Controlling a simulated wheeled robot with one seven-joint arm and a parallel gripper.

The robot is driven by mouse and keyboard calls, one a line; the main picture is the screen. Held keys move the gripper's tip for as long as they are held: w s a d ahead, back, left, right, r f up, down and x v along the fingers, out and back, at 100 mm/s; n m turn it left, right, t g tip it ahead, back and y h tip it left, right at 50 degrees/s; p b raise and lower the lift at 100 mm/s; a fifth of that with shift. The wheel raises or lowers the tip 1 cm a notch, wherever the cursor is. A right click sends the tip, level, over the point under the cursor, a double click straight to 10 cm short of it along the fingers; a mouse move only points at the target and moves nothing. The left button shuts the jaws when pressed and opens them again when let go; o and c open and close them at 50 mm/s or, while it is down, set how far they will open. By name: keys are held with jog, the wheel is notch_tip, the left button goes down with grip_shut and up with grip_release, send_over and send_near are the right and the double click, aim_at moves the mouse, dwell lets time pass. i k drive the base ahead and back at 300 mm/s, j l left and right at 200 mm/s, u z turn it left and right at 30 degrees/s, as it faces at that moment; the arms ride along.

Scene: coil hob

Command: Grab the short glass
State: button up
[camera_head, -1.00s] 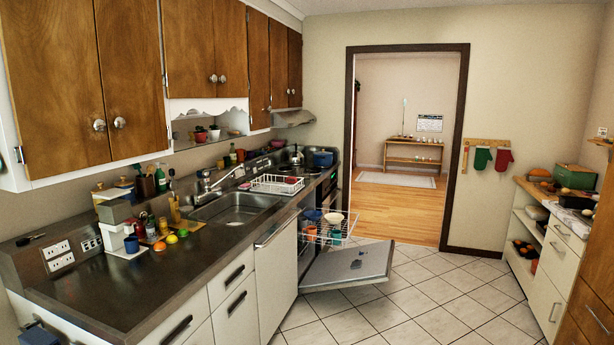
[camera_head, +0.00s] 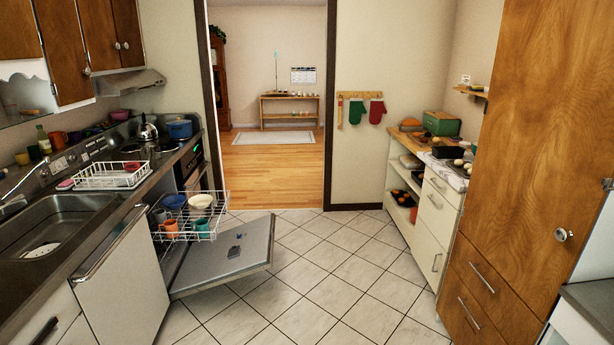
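I cannot make out a short glass for certain in the head view. The open dishwasher's pulled-out rack (camera_head: 212,236) holds a blue bowl (camera_head: 173,201), a cream bowl (camera_head: 200,201), an orange cup (camera_head: 171,227) and a teal cup (camera_head: 202,223). A small grey-blue item, too small to identify, stands at the rack's left. My gripper is not in view.
The open dishwasher door (camera_head: 225,258) juts low over the tiled floor. The sink (camera_head: 52,228) and dish rack (camera_head: 108,176) are at left. A wooden cabinet (camera_head: 530,150) and white drawers (camera_head: 435,222) line the right. The floor between (camera_head: 315,275) is clear toward the doorway.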

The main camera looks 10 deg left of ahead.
aim_at(155, 151)
jog(key=i+u, duration=0.1)
jog(key=i, duration=0.75)
jog(key=i+l, duration=0.1)
jog(key=i, duration=0.8)
jog(key=i+u, duration=0.15)
jog(key=i, duration=0.7)
jog(key=i+l, duration=0.1)
jog(key=i, duration=2.7)
jog(key=i+j+u, duration=0.1)
jog(key=i+u, duration=0.25)
jog(key=i, duration=0.2)
jog(key=i+u, duration=0.3)
jog(key=i, duration=0.25)
jog(key=i+l+u, duration=0.2)
jog(key=i+u, duration=0.15)
jog(key=i, duration=0.15)
jog(key=i+j+u, duration=0.25)
jog(key=u, duration=0.2)
jog(key=i+j+u, duration=0.1)
jog(key=i+u, duration=1)
jog(key=u, duration=0.2)
jog(key=i+l+u, duration=0.25)
jog(key=u, duration=0.2)
jog(key=i+l+u, duration=0.1)
jog(key=i+u, duration=0.15)
jog(key=i+l+u, duration=0.25)
jog(key=i, duration=0.2)
